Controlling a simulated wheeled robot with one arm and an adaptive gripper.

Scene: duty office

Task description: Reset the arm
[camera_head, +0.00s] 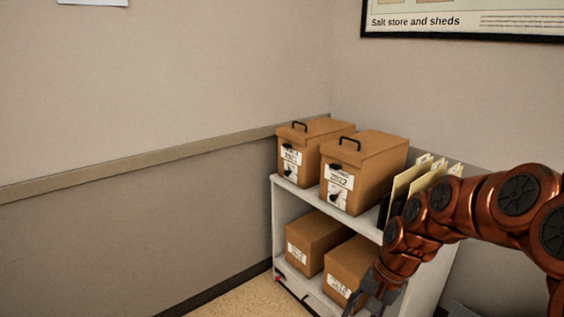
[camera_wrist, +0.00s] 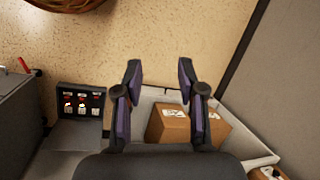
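My arm reaches in from the right in the head view, in front of the right side of a white shelf unit. My gripper (camera_head: 372,298) hangs at its end, pointing down, low in front of the shelf. In the wrist view my gripper (camera_wrist: 168,82) shows its two dark fingers with purple pads spread apart. Nothing is between the fingertips; floor shows in the gap. The wrist view looks down past the fingers at the floor and at a brown box (camera_wrist: 170,124) on the white shelf.
The white shelf (camera_head: 284,236) holds brown boxes (camera_head: 361,172) and upright folders (camera_head: 408,180). A dark panel (camera_wrist: 82,102) and grey cabinet (camera_wrist: 18,110) show in the wrist view, with a basket (camera_wrist: 68,3) at the top. Open floor (camera_head: 240,299) lies left of the shelf.

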